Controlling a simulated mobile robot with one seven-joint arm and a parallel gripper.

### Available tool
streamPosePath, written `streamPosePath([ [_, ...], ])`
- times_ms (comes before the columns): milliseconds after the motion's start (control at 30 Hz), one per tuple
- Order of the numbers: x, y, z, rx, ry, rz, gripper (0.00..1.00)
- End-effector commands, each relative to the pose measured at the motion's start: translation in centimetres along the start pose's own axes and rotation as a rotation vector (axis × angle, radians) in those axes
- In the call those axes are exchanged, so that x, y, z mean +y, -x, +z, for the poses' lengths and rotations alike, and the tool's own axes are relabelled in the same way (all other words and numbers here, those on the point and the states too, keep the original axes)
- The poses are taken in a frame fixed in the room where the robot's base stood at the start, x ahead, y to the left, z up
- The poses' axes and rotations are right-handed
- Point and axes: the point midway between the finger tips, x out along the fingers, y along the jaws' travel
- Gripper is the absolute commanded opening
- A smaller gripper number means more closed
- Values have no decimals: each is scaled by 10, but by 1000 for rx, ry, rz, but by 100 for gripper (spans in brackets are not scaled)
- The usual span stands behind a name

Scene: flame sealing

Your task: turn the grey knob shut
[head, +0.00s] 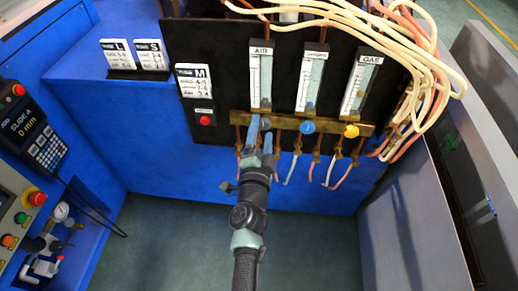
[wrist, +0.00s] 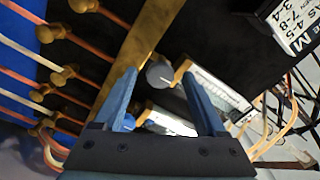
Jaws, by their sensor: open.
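The grey knob (head: 265,122) sits on the brass bar below the AIR flow tube (head: 261,80), at the left of a row of three knobs. My gripper (head: 259,137) is open and reaches up to it from below, its blue fingers partly covering it in the head view. In the wrist view the round grey knob (wrist: 159,73) shows between the two fingertips, with a gap visible on each side. I cannot tell how deep it lies between them. The knob's turn position cannot be read.
To the right on the brass bar (head: 330,124) are a blue knob (head: 308,127) and a yellow knob (head: 351,131). Hose fittings and hoses hang below. Pale hoses (head: 440,75) loop at the upper right. A red button (head: 205,120) is to the left. Floor below is clear.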

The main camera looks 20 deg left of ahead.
Motion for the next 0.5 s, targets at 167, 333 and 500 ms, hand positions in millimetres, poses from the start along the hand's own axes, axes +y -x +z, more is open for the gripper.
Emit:
streamPosePath([
  [167,0,27,0,-1,-1,2,74],
  [333,1,60,0,-1,-1,3,74],
  [500,1,90,1,-1,-1,2,74],
])
